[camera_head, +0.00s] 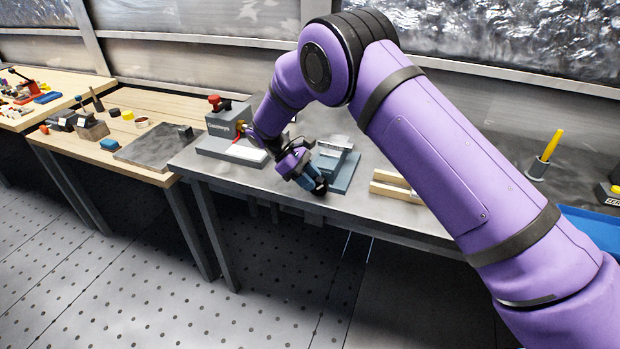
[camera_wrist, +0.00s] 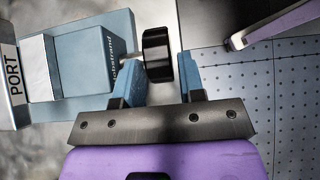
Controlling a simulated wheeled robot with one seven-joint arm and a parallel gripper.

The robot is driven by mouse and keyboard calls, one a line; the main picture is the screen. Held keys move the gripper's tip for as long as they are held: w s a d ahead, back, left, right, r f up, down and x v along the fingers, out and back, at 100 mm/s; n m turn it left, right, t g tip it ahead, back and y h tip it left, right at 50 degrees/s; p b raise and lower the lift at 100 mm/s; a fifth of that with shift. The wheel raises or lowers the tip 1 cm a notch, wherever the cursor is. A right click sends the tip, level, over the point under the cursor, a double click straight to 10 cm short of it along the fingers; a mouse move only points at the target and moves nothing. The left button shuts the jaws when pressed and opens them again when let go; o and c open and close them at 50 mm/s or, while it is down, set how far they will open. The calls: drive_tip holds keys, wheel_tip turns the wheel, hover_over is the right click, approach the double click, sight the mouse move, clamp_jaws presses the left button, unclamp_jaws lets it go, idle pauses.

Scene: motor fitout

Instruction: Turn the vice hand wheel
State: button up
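The vice (camera_wrist: 80,65) is a blue-grey block on a base marked PORT, at the left of the wrist view. In the head view the vice (camera_head: 338,165) sits on the metal bench near its front edge, partly behind my gripper. Its hand wheel (camera_wrist: 157,56) is black and seen edge-on beside the vice. My gripper (camera_wrist: 160,65) is open, with its blue fingers on either side of the wheel. A small gap shows between the wheel and the right finger; contact at the left finger is unclear. In the head view my gripper (camera_head: 312,182) hides the wheel.
The metal bench (camera_head: 260,182) has a grey machine (camera_head: 228,118) with a red knob left of the vice and wooden blocks (camera_head: 395,188) right of it. A yellow pen in a holder (camera_head: 545,155) stands farther right. The perforated floor (camera_head: 100,270) in front is clear.

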drive_tip(key=shift+o, duration=0.9)
drive_tip(key=v, duration=1)
drive_tip(key=shift+a+r, duration=0.25)
drive_tip(key=shift+r, duration=0.05)
drive_tip(key=shift+w, duration=0.1)
